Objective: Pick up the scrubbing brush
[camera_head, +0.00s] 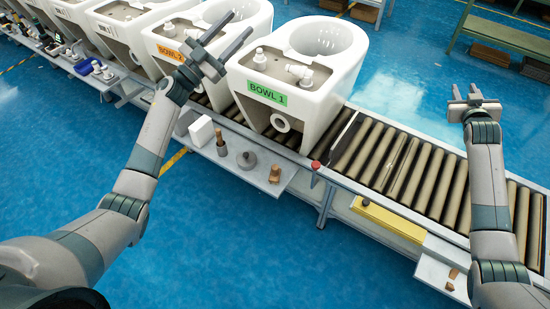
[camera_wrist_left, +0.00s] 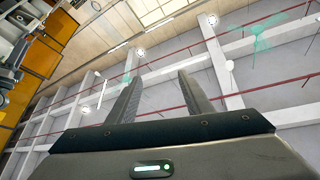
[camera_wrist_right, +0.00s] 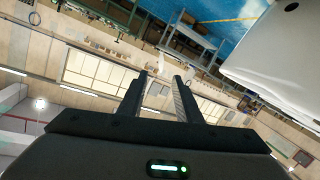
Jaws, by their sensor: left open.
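I cannot say for certain which item is the scrubbing brush. Small items stand on the side shelf (camera_head: 262,185) below the white toilet labelled BOWL 1 (camera_head: 292,113): a white block (camera_head: 201,131), a thin dark item (camera_head: 221,143), a grey round-based item (camera_head: 247,160) and a small brown item (camera_head: 275,173). My left gripper (camera_head: 238,30) is open and empty, raised in front of the toilets, above and away from the shelf; its fingers show apart in the left wrist view (camera_wrist_left: 160,78).
The roller conveyor (camera_head: 385,160) runs diagonally, with BOWL 2 (camera_head: 168,50) and more toilets to the left. Small brown pieces (camera_head: 452,276) lie on another side shelf at lower right. A yellow box (camera_head: 390,219) hangs on the conveyor's near side. Blue floor in front is clear.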

